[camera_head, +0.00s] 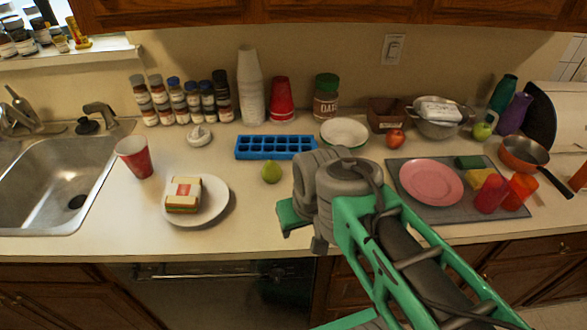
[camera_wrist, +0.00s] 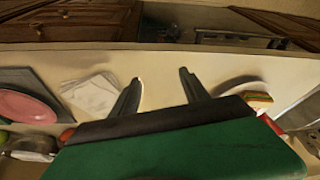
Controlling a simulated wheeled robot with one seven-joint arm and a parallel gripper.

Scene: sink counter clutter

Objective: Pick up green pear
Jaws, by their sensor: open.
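The green pear (camera_head: 271,172) stands on the counter in the head view, just in front of the blue ice cube tray and left of my arm. My green arm reaches in from the lower right, and its wrist is right of the pear. My gripper (camera_wrist: 160,78) shows in the wrist view with its two dark fingers apart and nothing between them but bare counter. The pear does not show in the wrist view.
A white plate (camera_head: 220,201) with a sandwich (camera_head: 184,195) lies left of the pear. A pink plate (camera_head: 431,181) lies on a grey mat at right. The counter in front of the pear is clear.

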